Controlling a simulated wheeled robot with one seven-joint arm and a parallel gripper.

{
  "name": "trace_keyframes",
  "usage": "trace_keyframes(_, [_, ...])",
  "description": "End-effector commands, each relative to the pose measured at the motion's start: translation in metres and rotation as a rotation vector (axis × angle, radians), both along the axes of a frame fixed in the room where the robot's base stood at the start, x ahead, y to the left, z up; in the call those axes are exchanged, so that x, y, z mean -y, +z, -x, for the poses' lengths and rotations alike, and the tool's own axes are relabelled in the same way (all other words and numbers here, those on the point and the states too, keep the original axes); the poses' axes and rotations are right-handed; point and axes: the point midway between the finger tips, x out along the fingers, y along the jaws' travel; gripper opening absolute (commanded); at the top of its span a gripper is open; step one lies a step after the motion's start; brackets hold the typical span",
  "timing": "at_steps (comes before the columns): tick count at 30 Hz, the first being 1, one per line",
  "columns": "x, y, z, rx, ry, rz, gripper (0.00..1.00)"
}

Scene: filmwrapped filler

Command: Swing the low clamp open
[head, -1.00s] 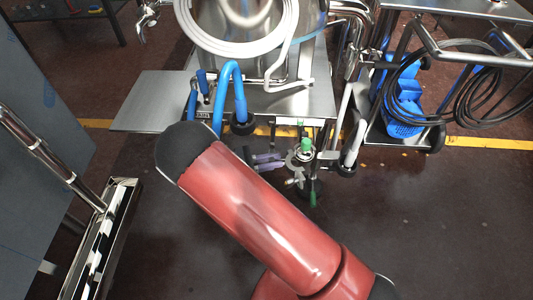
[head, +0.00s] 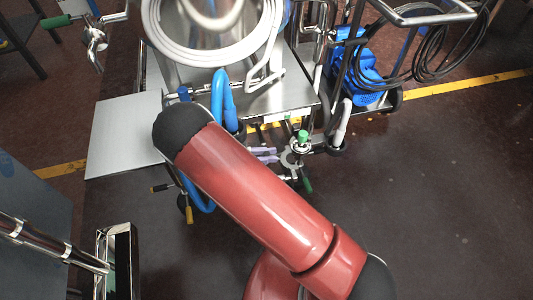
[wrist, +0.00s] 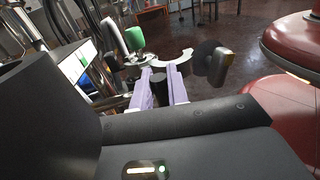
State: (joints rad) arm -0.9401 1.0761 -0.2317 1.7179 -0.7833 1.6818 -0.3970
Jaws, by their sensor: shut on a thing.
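The low clamp (head: 289,158) is a small silver fitting low at the front of the steel cart, with a green knob (head: 303,136) above it and a green handle (head: 306,183) below. My gripper (head: 266,154) has pale purple fingers and reaches the clamp from the left. In the wrist view the fingers (wrist: 162,84) are at a curved, C-shaped silver clamp part (wrist: 172,66), shut on part of the clamp. The exact contact is too small to make out. A dark knob with a tan end (wrist: 216,62) sits right of the curved piece; a green piece (wrist: 135,38) stands left.
A blue hose (head: 218,95) hangs left of the clamp. A flat grey panel (head: 125,135) juts out left. A blue unit (head: 358,75) stands at right. Floor right of the clamp is clear.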

Motion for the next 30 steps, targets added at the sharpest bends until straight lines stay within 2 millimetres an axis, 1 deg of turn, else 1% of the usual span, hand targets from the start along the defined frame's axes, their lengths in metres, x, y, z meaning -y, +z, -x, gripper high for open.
trace_keyframes(8, [-0.0006, 0.0002, -0.0004, 0.001, 0.001, -0.002, 0.00])
trace_keyframes(9, [-0.0006, 0.0002, -0.0005, 0.001, 0.001, -0.002, 0.19])
trace_keyframes(13, [-0.0004, 0.0002, -0.0004, 0.001, 0.001, -0.002, 0.36])
trace_keyframes(30, [0.0001, 0.0000, -0.0006, 0.001, 0.005, -0.001, 0.36])
